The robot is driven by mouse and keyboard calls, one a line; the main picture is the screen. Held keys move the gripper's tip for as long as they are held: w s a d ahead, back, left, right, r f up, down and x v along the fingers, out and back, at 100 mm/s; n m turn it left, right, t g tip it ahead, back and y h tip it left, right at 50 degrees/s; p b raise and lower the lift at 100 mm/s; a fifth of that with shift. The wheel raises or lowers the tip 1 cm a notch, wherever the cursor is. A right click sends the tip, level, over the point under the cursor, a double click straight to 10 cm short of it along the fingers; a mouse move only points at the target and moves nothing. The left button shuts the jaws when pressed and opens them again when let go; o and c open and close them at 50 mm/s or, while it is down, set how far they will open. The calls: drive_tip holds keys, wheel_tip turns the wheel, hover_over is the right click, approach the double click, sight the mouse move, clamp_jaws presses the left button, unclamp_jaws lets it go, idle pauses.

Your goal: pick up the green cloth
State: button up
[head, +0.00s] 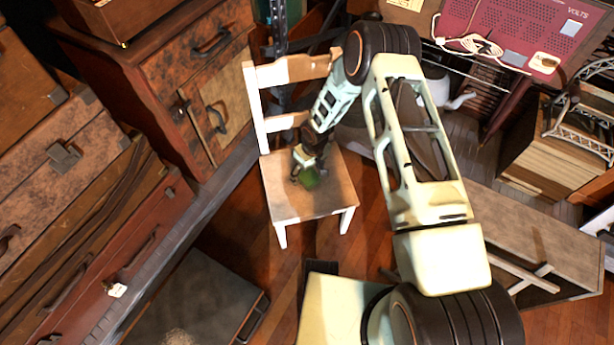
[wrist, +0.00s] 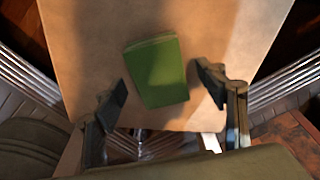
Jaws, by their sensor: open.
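The green cloth (wrist: 157,72) lies on the tan seat (wrist: 85,50) of a small white chair. It looks like a folded, roughly rectangular piece. In the wrist view my gripper (wrist: 165,92) is open, with one finger on each side of the cloth's lower part and gaps between the fingers and the cloth. In the head view my gripper (head: 308,168) is low over the seat, and the cloth (head: 310,178) shows just below it, partly hidden by the gripper. I cannot tell how far the fingertips are above the seat.
The white chair (head: 285,72) has a slatted back behind my gripper. A wooden cabinet (head: 190,75) and stacked suitcases (head: 90,200) stand at the left. A dark case (head: 195,300) lies on the floor at lower left. Some wooden floor (head: 240,240) is bare around the chair.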

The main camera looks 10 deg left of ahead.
drive_tip(key=shift+f+b, duration=0.25)
drive_tip(key=shift+b, duration=0.2)
idle(0.5)
drive_tip(key=c, duration=1.3)
drive_tip(key=shift+c, duration=0.3)
drive_tip(key=shift+r, duration=0.2)
